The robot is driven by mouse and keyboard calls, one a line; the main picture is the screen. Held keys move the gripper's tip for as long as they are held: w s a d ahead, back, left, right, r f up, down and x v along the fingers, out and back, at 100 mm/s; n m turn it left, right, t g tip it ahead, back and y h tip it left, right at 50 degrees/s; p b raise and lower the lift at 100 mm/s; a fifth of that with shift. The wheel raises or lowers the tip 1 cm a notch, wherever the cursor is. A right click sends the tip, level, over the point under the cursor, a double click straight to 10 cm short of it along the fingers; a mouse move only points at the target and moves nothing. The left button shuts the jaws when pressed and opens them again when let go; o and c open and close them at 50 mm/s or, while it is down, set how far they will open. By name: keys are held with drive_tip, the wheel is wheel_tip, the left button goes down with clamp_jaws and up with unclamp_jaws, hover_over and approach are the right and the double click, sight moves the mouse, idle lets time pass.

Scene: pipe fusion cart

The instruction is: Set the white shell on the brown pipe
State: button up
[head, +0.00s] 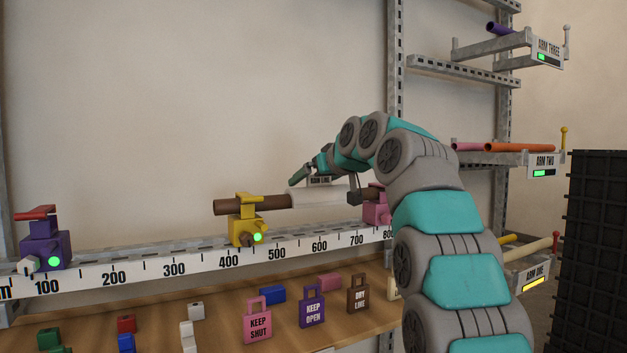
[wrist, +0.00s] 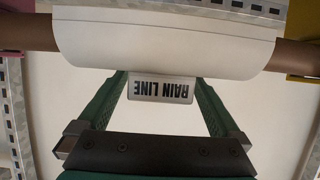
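The brown pipe (head: 270,202) lies level above the ruler rail, held by a yellow clamp (head: 240,225) and a pink clamp (head: 376,208). The white shell (head: 318,197) lies along the pipe between the clamps. In the wrist view the shell (wrist: 165,42) covers the middle of the pipe (wrist: 28,32), which shows at both ends. A tag reading RAIN LINE (wrist: 161,88) projects from the shell. My gripper (wrist: 162,78) has its green fingers apart, one each side of the tag, with narrow gaps showing. The shell's far side is hidden.
A purple clamp (head: 45,245) stands at the rail's left end. Several padlock-shaped tags and small blocks lie on the wooden shelf (head: 220,320) below. Bracket arms with coloured pipes (head: 520,147) and a black panel (head: 598,250) are on the right.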

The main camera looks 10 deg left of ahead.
drive_tip(key=b+v, duration=0.1)
drive_tip(key=v, duration=0.6)
drive_tip(key=s+d+f+m+g+h, duration=0.25)
drive_tip(key=s+d+f, duration=0.4)
drive_tip(key=f, duration=0.65)
drive_tip(key=s+d+f+m+g+h, duration=0.2)
drive_tip(key=s+d+f+g, duration=0.15)
drive_tip(key=s+f, duration=0.75)
drive_tip(key=s+d+f+m+g+h, duration=0.1)
drive_tip(key=s+d+f+g, duration=0.2)
drive_tip(key=s+f, duration=0.9)
drive_tip(key=s+d+f+m+g+h, duration=0.1)
drive_tip(key=s+d+f+g, duration=0.3)
drive_tip(key=s+f, duration=0.8)
drive_tip(key=s+d+h, duration=0.1)
drive_tip(key=s+d, duration=0.1)
drive_tip(key=s, duration=0.6)
drive_tip(key=shift+s+d, duration=0.15)
drive_tip(key=shift+d, duration=0.25)
